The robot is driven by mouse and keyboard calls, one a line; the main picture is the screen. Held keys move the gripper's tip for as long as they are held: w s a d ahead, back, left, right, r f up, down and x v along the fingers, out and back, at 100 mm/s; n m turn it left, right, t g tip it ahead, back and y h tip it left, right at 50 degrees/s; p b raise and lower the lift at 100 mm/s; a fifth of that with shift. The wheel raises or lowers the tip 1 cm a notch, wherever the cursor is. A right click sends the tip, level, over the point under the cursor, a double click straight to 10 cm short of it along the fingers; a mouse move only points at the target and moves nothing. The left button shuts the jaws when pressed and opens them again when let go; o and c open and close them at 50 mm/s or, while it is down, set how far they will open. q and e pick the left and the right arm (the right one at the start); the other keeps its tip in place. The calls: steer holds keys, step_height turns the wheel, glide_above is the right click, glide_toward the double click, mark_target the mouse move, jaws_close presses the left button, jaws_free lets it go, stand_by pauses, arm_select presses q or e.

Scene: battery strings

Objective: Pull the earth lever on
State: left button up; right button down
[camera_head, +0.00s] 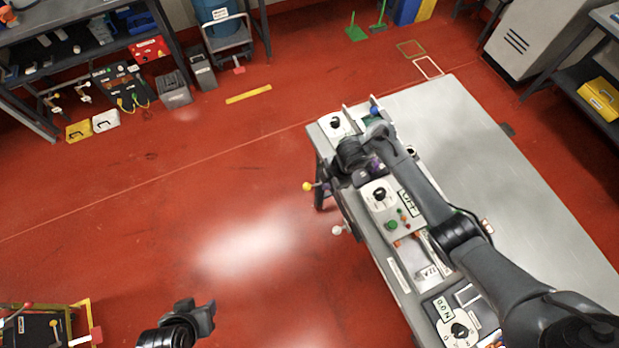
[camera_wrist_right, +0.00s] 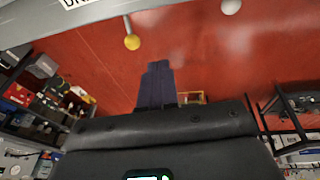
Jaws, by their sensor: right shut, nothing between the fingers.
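Two ball-ended levers stick out from the left side of the bench: one with a yellow ball (camera_head: 307,186) and one with a white ball (camera_head: 338,230). No readable label shows which is the earth lever. In the right wrist view the yellow ball (camera_wrist_right: 131,42) is just beyond and left of my fingertips, and the white ball (camera_wrist_right: 231,6) is at the top. My right gripper (camera_wrist_right: 157,66) is shut and empty, apart from both balls. In the head view its wrist is over the bench's left edge and hides its fingers. My left gripper (camera_head: 208,312) is over the floor, its fingers unclear.
The bench (camera_head: 470,140) carries panels with black knobs (camera_head: 380,194) along its left side; its right part is bare. A shelf rack (camera_head: 70,50) stands at upper left. A yellow-framed cart (camera_head: 82,318) is at lower left. The red floor between is open.

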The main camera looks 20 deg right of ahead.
steer(key=shift+t, duration=0.6)
steer(key=w+r, duration=0.3)
steer(key=shift+w+d+r, duration=0.15)
steer(key=shift+w+r, duration=0.15)
steer(key=shift+w, duration=0.05)
steer(key=b, duration=0.5)
glide_toward(308, 186)
steer(key=b+x, duration=0.2)
steer(key=x, duration=0.3)
steer(key=shift+w+f+b, duration=0.2)
steer(key=shift+f+b, duration=0.25)
steer(key=shift+f, duration=0.45)
